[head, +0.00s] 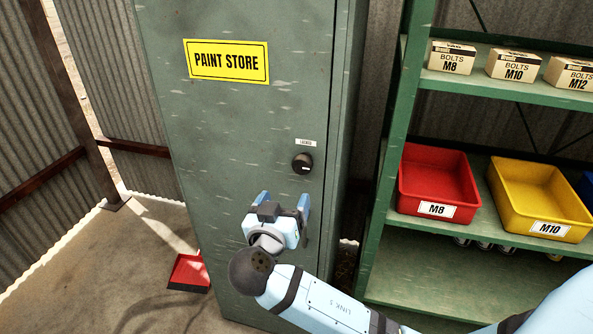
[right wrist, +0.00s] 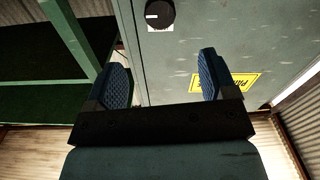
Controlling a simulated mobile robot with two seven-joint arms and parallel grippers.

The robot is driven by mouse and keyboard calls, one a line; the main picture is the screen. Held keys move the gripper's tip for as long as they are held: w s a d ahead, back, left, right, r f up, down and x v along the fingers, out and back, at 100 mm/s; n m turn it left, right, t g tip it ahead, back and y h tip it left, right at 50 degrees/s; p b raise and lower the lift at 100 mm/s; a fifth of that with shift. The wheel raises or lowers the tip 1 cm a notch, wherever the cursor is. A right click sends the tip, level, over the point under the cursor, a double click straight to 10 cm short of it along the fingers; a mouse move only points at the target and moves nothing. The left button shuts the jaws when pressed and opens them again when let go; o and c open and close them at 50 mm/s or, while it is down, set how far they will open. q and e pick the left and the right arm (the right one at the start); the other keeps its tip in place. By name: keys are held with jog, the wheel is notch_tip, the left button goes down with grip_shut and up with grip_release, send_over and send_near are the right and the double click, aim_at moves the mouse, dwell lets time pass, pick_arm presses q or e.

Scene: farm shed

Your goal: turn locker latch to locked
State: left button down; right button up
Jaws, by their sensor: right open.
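The locker (head: 225,120) is a tall green-grey metal cabinet with a yellow "PAINT STORE" sign (head: 226,61). Its latch is a round black knob (head: 302,163) near the door's right edge, below a small white label (head: 306,142) whose print is too small to read surely. The knob also shows at the top of the right wrist view (right wrist: 160,14), upside down, with a white mark pointing sideways, not at the label. My right gripper (head: 285,200) is open and empty, just below the knob and apart from it. My left gripper is not in view.
A green shelf unit (head: 390,150) stands close on the right, with bolt boxes (head: 453,57), a red bin (head: 437,183) and a yellow bin (head: 540,198). A red object (head: 188,272) lies on the floor left of the locker. Corrugated walls stand behind.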

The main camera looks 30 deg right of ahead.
aim_at(301, 167)
jog(key=p+x, duration=0.2)
jog(key=x, duration=1)
jog(key=shift+w+d, duration=0.4)
jog(key=shift+d, duration=0.05)
jog(key=c, duration=0.9)
